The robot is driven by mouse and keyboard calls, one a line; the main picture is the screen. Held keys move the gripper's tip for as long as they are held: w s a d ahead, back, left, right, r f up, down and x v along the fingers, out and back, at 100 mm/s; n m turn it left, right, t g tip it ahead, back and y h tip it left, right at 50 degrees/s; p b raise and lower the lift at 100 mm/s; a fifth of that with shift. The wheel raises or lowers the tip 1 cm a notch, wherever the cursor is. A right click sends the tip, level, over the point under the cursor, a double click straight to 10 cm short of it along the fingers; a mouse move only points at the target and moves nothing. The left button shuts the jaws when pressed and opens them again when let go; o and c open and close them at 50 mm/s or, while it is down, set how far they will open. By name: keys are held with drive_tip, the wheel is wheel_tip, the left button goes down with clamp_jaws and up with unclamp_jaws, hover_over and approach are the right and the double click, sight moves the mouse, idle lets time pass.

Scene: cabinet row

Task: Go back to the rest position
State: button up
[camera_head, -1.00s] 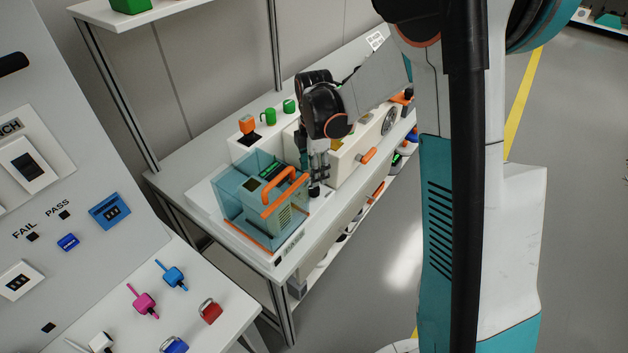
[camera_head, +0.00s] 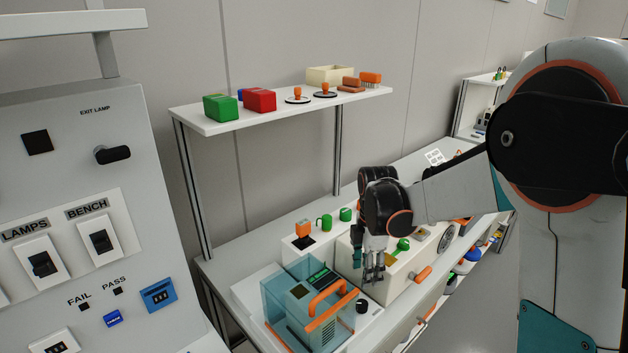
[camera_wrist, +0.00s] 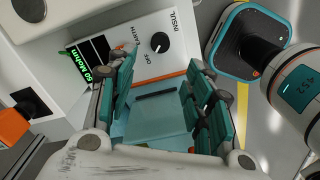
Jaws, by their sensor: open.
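My gripper (camera_head: 374,272) hangs fingers down over the workbench, between the clear teal box and the cream cabinet unit. In the wrist view my gripper (camera_wrist: 160,100) has its two teal-padded fingers spread apart, with nothing between them but the view of a teal surface below. The clear teal box (camera_head: 285,300) with an orange handle (camera_head: 327,296) stands just left of the gripper in the head view. My arm reaches in from the right. Whether the fingers touch anything cannot be told.
A cream unit (camera_head: 400,266) with an orange handle stands right of the gripper. A shelf (camera_head: 190,128) with coloured blocks hangs above the bench. A grey switch panel (camera_head: 70,170) is at the left. The wrist view shows a tester panel (camera_wrist: 150,50) with a black knob.

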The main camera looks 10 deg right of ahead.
drive_tip(key=s+r+m+t, duration=0.3)
drive_tip(key=s+r+m, duration=0.5)
drive_tip(key=s+r, duration=0.2)
drive_tip(key=s+r+m+t, duration=0.2)
drive_tip(key=s+m+t, duration=0.2)
drive_tip(key=s+m, duration=0.7)
drive_tip(key=shift+s, duration=1.2)
drive_tip(key=shift+d, duration=0.1)
